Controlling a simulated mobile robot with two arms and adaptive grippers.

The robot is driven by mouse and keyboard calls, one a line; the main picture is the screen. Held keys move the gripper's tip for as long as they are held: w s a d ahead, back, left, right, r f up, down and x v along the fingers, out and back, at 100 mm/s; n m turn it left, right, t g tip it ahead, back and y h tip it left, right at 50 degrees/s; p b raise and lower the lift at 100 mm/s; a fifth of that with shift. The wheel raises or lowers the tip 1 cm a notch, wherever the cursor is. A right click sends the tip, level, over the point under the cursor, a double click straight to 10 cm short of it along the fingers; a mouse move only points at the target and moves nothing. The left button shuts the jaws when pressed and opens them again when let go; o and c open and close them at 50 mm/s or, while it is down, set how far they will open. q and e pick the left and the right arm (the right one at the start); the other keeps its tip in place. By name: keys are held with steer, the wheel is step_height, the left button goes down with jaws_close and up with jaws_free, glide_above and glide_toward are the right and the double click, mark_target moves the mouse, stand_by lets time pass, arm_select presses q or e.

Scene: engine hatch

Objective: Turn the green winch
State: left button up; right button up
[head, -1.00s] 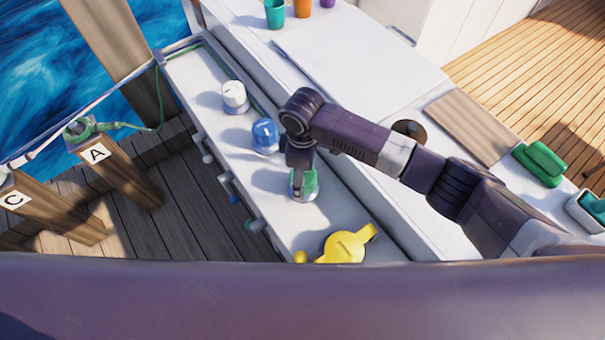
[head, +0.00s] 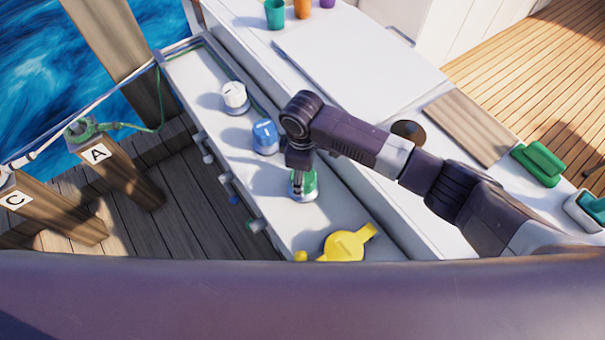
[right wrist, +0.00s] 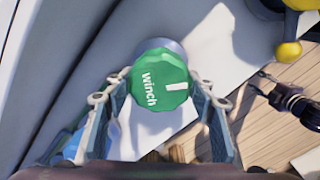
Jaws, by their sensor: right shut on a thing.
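The green winch (head: 304,186) is a round knob on the white ledge, between the blue knob and the yellow one. In the right wrist view the green winch (right wrist: 160,80) shows its faceted top with the word "Winch" and a white bar mark. My right gripper (head: 299,180) reaches down over it from above. In the right wrist view the fingers of my right gripper (right wrist: 152,92) stand on either side of the winch, shut on it. The arm hides part of the winch in the head view. My left gripper is not in view.
A blue knob (head: 265,137) and a white knob (head: 234,95) stand farther along the white ledge (head: 195,80). A yellow handle (head: 345,246) lies nearer. Several small fittings line the ledge's side. Wooden posts with rope stand left; green handles (head: 540,164) sit right.

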steer(key=shift+r+p, duration=0.2)
steer(key=shift+p, duration=0.15)
steer(key=m+p, duration=0.4)
steer(key=shift+f+m+p, duration=0.15)
steer(key=shift+m+p, duration=1.5)
steer(key=shift+m, duration=0.25)
steer(key=shift+w, duration=0.1)
steer(key=o, duration=1.2)
steer(key=shift+c, duration=0.2)
